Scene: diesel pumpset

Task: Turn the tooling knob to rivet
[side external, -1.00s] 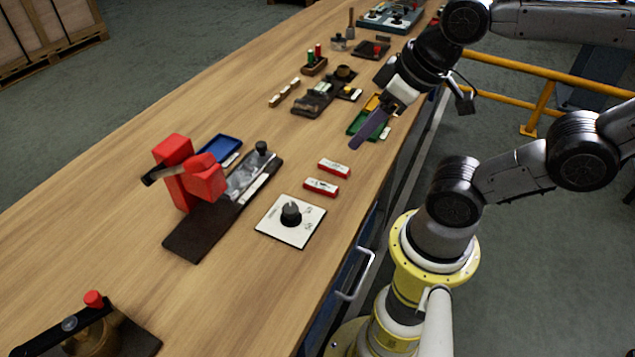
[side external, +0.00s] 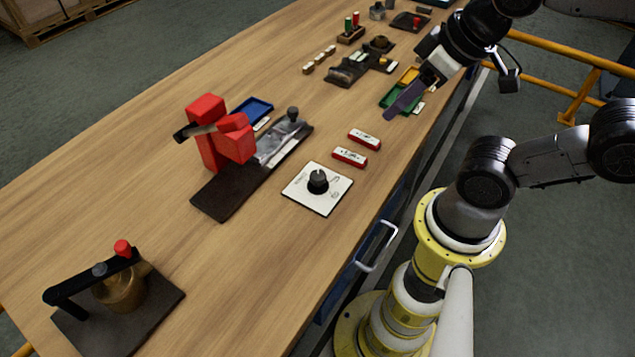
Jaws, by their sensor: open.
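The tooling knob (side external: 318,181) is a black round knob on a square white plate (side external: 330,201), which lies on the wooden bench near its front edge. Small marks are printed around the knob, too small to read, and I cannot tell where its pointer aims.
Two red-and-white label blocks (side external: 350,157) lie between the knob plate and my gripper. A red press (side external: 207,145) on a dark base stands left of the plate. A brass device with a black lever (side external: 121,288) is at lower left. The green tray (side external: 388,96) is farther back.

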